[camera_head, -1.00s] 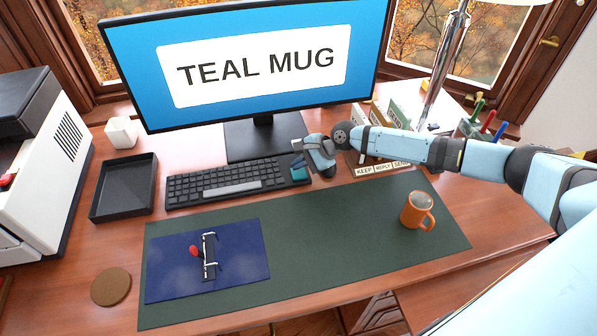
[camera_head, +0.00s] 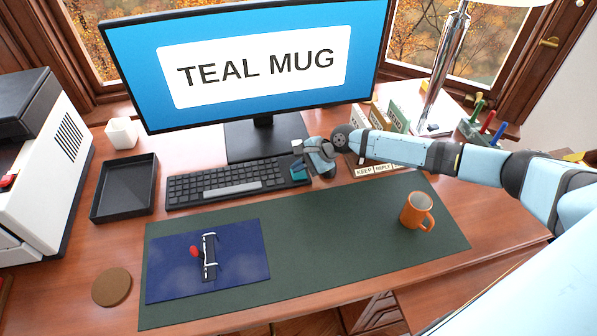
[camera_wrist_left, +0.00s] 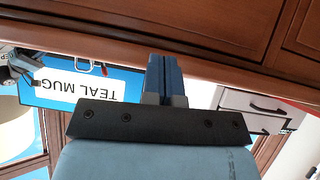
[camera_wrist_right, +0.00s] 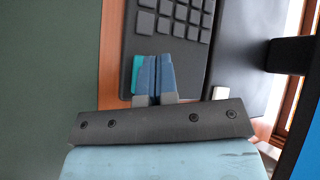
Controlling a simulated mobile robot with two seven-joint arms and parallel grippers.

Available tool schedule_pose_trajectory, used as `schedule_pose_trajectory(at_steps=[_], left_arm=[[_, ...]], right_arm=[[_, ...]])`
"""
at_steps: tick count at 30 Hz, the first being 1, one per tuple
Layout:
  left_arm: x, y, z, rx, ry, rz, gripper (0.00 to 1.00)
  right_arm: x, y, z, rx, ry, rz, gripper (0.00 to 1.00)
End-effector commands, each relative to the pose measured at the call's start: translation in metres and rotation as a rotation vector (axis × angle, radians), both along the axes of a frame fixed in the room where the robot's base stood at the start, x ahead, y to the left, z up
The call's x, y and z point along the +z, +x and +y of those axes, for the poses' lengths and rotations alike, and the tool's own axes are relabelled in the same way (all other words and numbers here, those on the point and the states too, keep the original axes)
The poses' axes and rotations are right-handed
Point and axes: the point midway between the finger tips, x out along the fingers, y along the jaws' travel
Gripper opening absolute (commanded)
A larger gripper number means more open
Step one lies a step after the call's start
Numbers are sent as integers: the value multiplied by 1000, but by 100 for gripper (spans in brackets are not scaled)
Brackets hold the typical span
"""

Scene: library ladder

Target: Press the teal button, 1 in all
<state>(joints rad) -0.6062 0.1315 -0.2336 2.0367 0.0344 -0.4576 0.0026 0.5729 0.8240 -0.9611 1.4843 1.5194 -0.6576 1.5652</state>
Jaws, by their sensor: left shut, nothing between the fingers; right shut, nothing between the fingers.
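The teal button (camera_head: 299,174) is at the right end of the black keyboard (camera_head: 225,184). My right gripper (camera_head: 296,163) is shut and empty, with its fingertips over or at the teal button. In the right wrist view, the teal button (camera_wrist_right: 138,74) shows beside the blue fingers (camera_wrist_right: 154,60), which hide part of it. I cannot tell whether the tips touch it. My left gripper (camera_wrist_left: 162,62) is shut and empty in its own wrist view, in front of the wooden desk, and is not in the head view.
A monitor (camera_head: 255,15) reading TEAL MUG stands behind the keyboard. An orange mug (camera_head: 415,211) is on the green desk mat (camera_head: 340,230). A black tray (camera_head: 124,188) lies left of the keyboard. Card holders (camera_head: 385,117) stand close behind my right forearm.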

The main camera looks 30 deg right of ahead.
Motion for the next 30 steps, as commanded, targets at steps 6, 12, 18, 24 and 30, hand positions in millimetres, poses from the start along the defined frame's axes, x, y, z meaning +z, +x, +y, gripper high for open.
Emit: schedule_pose_trajectory(at_steps=[6, 12, 18, 24, 30], left_arm=[[0, 0, 0, 1, -2, 0, 0], [0, 0, -2, 4, -6, 0, 0], [1, 1, -4, 8, -11, -1, 0], [1, 1, -4, 9, -13, 0, 0], [0, 1, -3, 7, -10, -1, 0]], right_arm=[[0, 0, 0, 0, 0, 0, 0], [-1, 0, 0, 0, 0, 0, 0], [-3, 0, 0, -1, 0, -1, 0], [-6, 0, 0, 0, 0, 0, 0], [-8, 0, 0, 0, 1, 1, 0]])
